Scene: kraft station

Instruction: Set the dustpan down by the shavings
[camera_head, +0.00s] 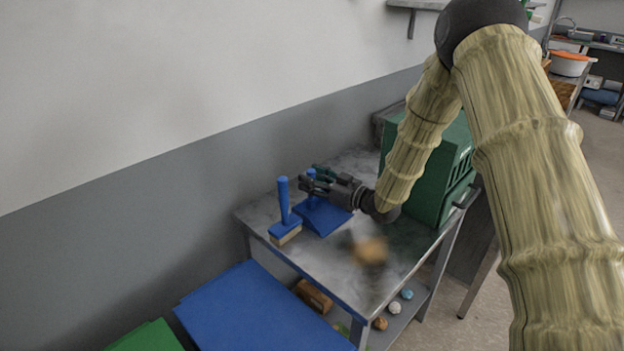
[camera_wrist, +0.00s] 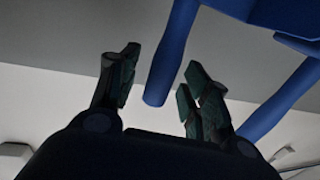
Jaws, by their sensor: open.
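The blue dustpan (camera_head: 323,218) rests on the grey metal table, with its handle (camera_head: 311,174) rising at its back end. My gripper (camera_head: 309,181) is open at that handle. In the wrist view, the handle (camera_wrist: 169,60) stands between the two spread fingers of my gripper (camera_wrist: 158,88), with gaps visible on both sides. The shavings (camera_head: 370,250) are a blurred tan pile on the tabletop, to the right of and nearer than the dustpan, apart from it.
A blue hand brush (camera_head: 284,205) stands left of the dustpan, handle up; its handle also shows in the wrist view (camera_wrist: 275,107). A green cabinet (camera_head: 425,185) stands on the table's right side. A blue panel (camera_head: 250,305) lies in front. The tabletop's near part (camera_head: 350,285) is clear.

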